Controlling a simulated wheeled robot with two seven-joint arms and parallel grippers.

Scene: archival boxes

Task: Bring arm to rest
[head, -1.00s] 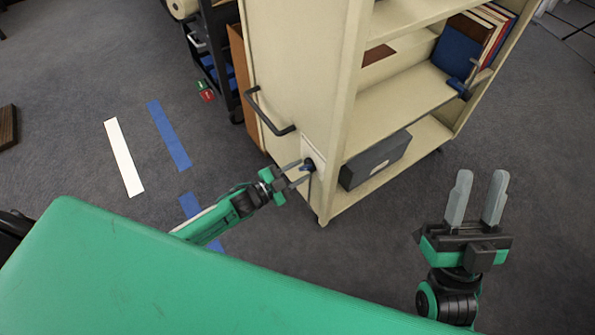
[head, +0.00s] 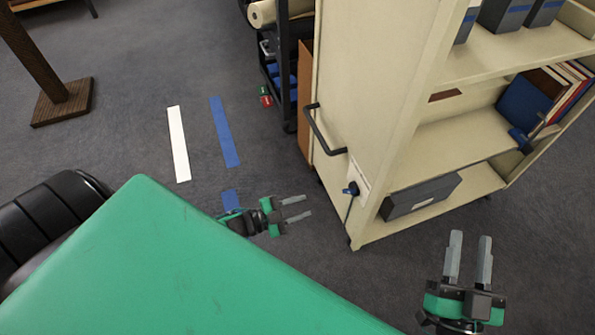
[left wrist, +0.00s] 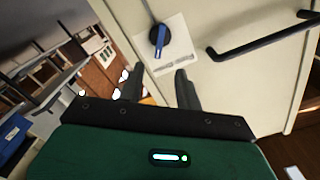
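My left gripper (head: 296,208) is open and empty, left of the cream shelf cart (head: 385,100) and apart from it. In the left wrist view its two fingers (left wrist: 158,88) stand apart with nothing between them. A blue knob (head: 351,188) on a white plate sits on the cart's end panel; the left wrist view also shows the blue knob (left wrist: 158,40) beyond the fingertips. My right gripper (head: 468,258) is open and empty over the floor at the lower right, in front of the cart.
A black handle (head: 322,135) juts from the cart's end panel. A dark grey box (head: 420,196) lies on the bottom shelf. Books (head: 535,100) lean on the shelf above. White (head: 178,143) and blue (head: 224,131) floor strips lie left, on open carpet. A dark trolley (head: 288,75) stands behind.

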